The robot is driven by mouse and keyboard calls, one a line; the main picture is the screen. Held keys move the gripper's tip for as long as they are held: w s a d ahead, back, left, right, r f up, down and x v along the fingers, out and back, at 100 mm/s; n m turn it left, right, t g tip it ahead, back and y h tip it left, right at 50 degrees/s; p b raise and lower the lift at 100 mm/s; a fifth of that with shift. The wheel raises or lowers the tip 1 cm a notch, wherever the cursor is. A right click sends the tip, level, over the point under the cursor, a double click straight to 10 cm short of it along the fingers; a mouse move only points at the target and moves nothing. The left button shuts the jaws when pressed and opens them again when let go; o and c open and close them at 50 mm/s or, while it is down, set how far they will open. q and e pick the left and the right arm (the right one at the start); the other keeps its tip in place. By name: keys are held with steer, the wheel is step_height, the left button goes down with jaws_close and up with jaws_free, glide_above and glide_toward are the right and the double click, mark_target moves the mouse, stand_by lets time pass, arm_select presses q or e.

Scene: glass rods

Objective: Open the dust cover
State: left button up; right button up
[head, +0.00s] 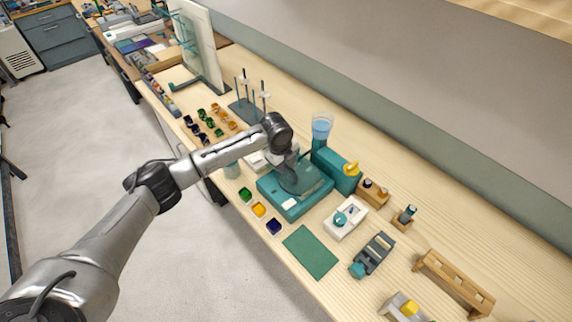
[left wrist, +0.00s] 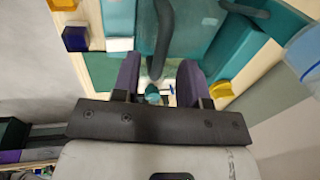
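The teal machine (head: 300,205) stands on the bench with a teal, see-through-looking dust cover (left wrist: 188,30) on its top. A dark curved bar (left wrist: 163,45), which looks like the cover's handle, runs up the left wrist view. My left gripper (left wrist: 160,82) is over the machine, its two purple fingers apart. The bar's end lies between the fingers in that view, with gaps on both sides; I cannot tell how deep it sits. In the head view my left wrist (head: 277,132) hides the fingertips and part of the cover. My right gripper is not in view.
A teal unit with a blue-filled clear cup (head: 321,127) stands just behind the machine. Small coloured trays (head: 259,210) and a green mat (head: 310,252) lie in front. A white tray (head: 345,217) and a wooden rack (head: 453,282) are to the right.

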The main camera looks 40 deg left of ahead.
arm_select(q)
steer(key=shift+w+f, duration=0.15)
steer(key=shift+f, duration=0.7)
steer(key=shift+c, duration=0.2)
jaws_close()
